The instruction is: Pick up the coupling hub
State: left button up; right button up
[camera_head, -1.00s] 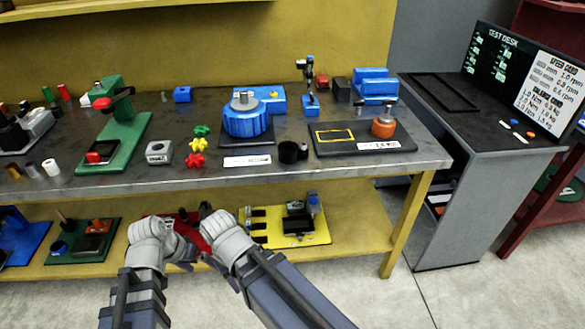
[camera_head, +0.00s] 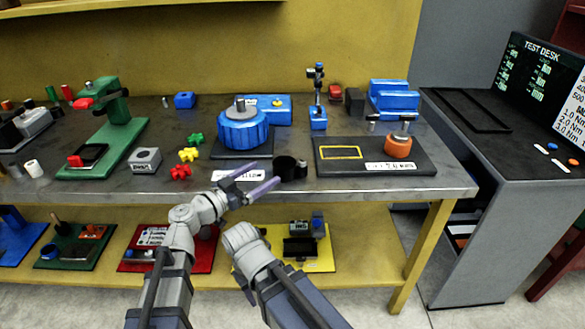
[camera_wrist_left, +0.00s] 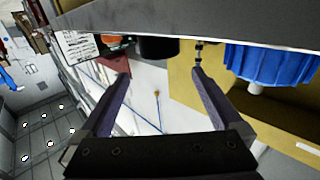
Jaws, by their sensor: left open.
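A short black round part (camera_head: 290,168) stands near the front edge of the bench, right of a white label plate. It looks like the coupling hub, though its name cannot be read. My left gripper (camera_head: 264,174) is open and empty. Its fingers point right toward the black part, their tips just short of it in the head view. In the left wrist view the picture is upside down; the black part (camera_wrist_left: 158,48) shows beyond and between the open fingertips (camera_wrist_left: 160,73). My right arm is low in front of the bench, its fingers hidden.
A blue ribbed turntable (camera_head: 243,131) stands behind the label plate (camera_head: 238,174). A dark plate (camera_head: 345,166) with an orange part (camera_head: 398,146) lies to the right. Green, yellow and red star-shaped pieces (camera_head: 188,155) and a grey block (camera_head: 144,160) are to the left.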

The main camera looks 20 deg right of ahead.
aim_at(276, 168)
pick_arm(q)
jog(key=shift+f+b+x, duration=0.15)
jog(key=shift+f+x, duration=0.05)
jog(key=shift+x, duration=1.8)
jog(key=shift+f+b+x, duration=0.15)
jog(key=shift+f+x, duration=0.1)
jog(key=shift+x, duration=1.7)
jog(key=shift+a, duration=0.1)
jog(key=shift+c, duration=0.2)
grip_shut()
